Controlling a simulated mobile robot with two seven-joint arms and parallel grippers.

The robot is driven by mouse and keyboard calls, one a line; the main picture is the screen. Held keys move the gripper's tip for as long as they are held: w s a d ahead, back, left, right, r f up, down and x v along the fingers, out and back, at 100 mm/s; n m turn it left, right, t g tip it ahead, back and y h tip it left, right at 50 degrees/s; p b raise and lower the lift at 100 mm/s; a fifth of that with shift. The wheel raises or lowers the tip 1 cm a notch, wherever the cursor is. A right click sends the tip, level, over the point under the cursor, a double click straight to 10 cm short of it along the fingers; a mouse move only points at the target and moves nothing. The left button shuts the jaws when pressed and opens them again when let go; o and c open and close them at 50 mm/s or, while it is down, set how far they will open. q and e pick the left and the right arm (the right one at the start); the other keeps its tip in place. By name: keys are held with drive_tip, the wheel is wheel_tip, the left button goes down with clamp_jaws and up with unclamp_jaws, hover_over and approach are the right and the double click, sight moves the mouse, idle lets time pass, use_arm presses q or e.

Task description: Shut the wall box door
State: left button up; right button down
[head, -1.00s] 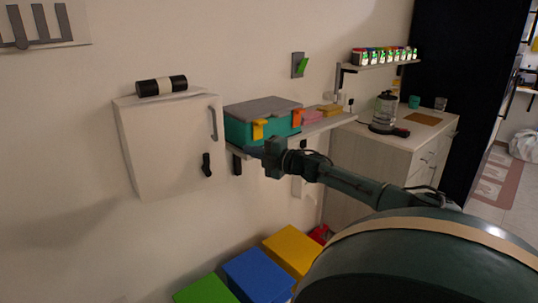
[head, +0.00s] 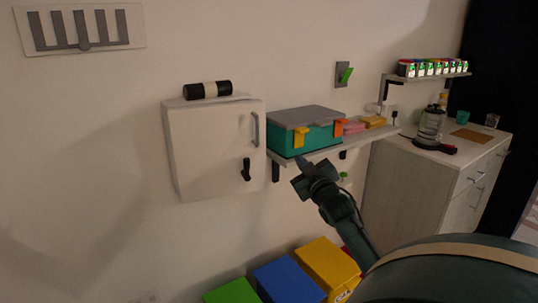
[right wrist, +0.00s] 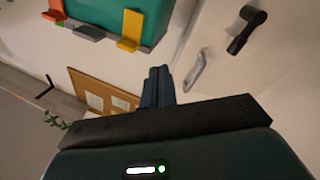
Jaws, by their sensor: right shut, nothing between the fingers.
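The white wall box (head: 188,155) hangs on the wall left of the shelf. Its door (head: 218,140) looks flat against the box front; I cannot tell whether a small gap is left. The door has a grey bar handle (head: 255,129) and a dark latch lever (head: 246,169) hanging below it. In the right wrist view, the handle (right wrist: 196,70) and lever (right wrist: 246,30) appear at the upper right. My right gripper (head: 300,163) is shut and empty, just right of the box, by the shelf's front edge, apart from the door. Its closed fingers (right wrist: 157,86) show in the wrist view. My left gripper is out of view.
A shelf (head: 330,150) beside the box bears a teal case (head: 300,138) with yellow and orange clasps. A black-and-white cylinder (head: 208,90) lies on the box. Green, blue (head: 288,280) and yellow bins stand below.

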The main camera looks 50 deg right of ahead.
drive_tip(key=a+m+g, duration=0.1)
drive_tip(key=a+m, duration=0.4)
drive_tip(key=a, duration=0.1)
drive_tip(key=y, duration=0.1)
approach(263, 146)
drive_tip(key=shift+m, duration=0.3)
drive_tip(key=x, duration=0.6)
drive_tip(key=shift+w+d+p, duration=0.1)
drive_tip(key=shift+w+p, duration=0.2)
drive_tip(key=shift+w, duration=0.1)
drive_tip(key=shift+r, duration=0.1)
